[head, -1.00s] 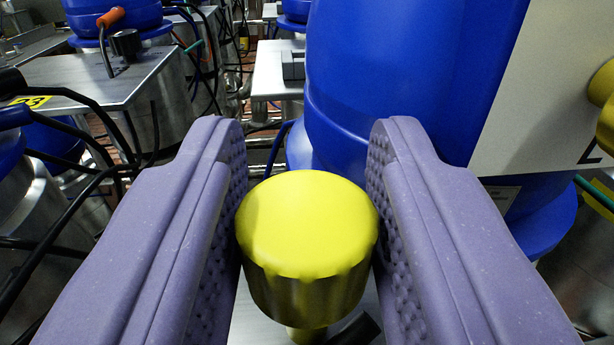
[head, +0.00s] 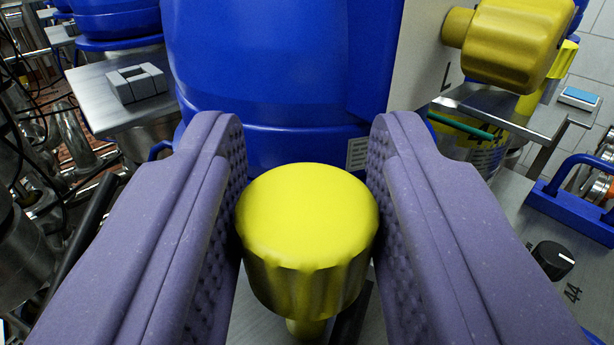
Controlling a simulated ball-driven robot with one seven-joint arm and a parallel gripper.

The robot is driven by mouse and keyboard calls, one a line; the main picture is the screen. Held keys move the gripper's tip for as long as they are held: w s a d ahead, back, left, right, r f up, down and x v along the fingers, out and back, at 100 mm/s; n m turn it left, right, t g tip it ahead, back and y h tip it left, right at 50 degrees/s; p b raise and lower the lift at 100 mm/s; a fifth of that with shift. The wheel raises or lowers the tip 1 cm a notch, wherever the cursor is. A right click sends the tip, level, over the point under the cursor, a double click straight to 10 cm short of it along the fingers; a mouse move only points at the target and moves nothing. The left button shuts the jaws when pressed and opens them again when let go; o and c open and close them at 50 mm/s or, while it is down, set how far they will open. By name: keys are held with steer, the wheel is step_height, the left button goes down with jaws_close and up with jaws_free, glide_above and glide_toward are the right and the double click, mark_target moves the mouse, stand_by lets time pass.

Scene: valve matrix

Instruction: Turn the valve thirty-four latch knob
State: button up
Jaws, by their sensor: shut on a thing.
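A yellow round knob with a scalloped rim (head: 306,225) stands on a short stem in the lower middle of the head view. My gripper (head: 307,210) has its two purple padded fingers on either side of the knob, and it is shut on it. The lower stem and the plate under the knob are partly hidden. No number thirty-four can be read beside this knob.
A large blue valve body (head: 265,70) rises right behind the knob. A bigger yellow knob (head: 515,40) sticks out at the upper right. A small black knob (head: 553,260) sits by a "44" label at the right. Pipes and cables crowd the left.

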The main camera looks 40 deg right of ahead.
steer(key=m+g+h+p, duration=0.1)
steer(key=g, duration=0.1)
steer(key=m+g+h+p, duration=0.3)
steer(key=p, duration=0.1)
steer(key=shift+r+m+g, duration=0.25)
steer(key=shift+m+g, duration=0.05)
steer(key=shift+g, duration=0.1)
steer(key=shift+f+m+g+h+p, duration=0.15)
steer(key=shift+m+g+h+p, duration=0.75)
steer(key=shift+m+g+p, duration=1.1)
steer(key=shift+g+b, duration=0.35)
steer(key=shift+g, duration=0.35)
steer(key=o, duration=0.9)
